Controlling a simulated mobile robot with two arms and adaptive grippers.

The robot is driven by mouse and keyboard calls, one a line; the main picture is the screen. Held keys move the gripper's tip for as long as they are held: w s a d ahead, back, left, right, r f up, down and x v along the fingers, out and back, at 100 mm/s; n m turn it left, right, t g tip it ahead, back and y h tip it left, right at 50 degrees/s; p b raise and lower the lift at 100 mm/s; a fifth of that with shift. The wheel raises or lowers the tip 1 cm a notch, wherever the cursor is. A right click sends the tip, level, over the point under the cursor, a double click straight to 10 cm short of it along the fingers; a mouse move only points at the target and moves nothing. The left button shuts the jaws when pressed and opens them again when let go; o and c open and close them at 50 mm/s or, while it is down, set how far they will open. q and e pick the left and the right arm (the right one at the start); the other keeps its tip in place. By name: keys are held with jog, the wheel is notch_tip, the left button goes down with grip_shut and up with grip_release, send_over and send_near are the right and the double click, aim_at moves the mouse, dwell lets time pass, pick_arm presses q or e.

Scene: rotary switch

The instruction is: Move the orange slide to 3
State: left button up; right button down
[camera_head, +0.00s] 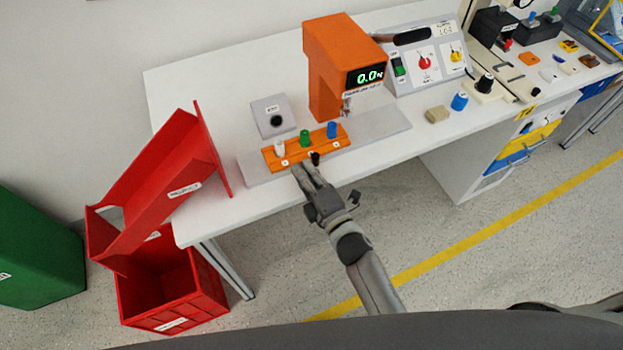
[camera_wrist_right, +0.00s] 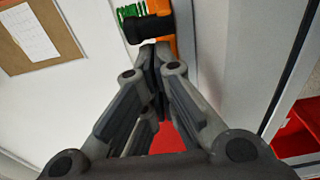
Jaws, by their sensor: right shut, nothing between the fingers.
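The orange slide (camera_head: 333,142) sits on a grey rail (camera_head: 385,124) on the table. It carries a white peg, a green peg (camera_head: 305,138) and a blue peg (camera_head: 332,130), with a black knob (camera_head: 315,158) on its front side. My right gripper (camera_head: 303,171) is shut and empty at the slide's front edge, just left of the black knob. In the right wrist view the shut fingertips (camera_wrist_right: 155,52) lie close to the black knob (camera_wrist_right: 147,27); I cannot tell if they touch. The number marks are too small to read. My left gripper is not in view.
An orange press with a display (camera_head: 335,65) stands over the rail. A grey box with a black button (camera_head: 272,115) is behind the slide. A red chute (camera_head: 165,185) and red crate (camera_head: 170,295) are at left.

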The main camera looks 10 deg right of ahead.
aim_at(370, 154)
jog(key=shift+w+a, duration=0.1)
jog(key=shift+w, duration=0.15)
jog(key=w+d, duration=0.1)
jog(key=d, duration=0.4)
jog(key=w+d, duration=0.2)
jog(key=d, duration=0.4)
jog(key=w+d+b, duration=0.1)
jog(key=w+d, duration=0.1)
jog(key=d, duration=0.4)
jog(key=shift+w, duration=0.2)
jog(key=shift+w+d, duration=0.15)
jog(key=shift+d, duration=0.3)
jog(key=shift+d+r, duration=0.1)
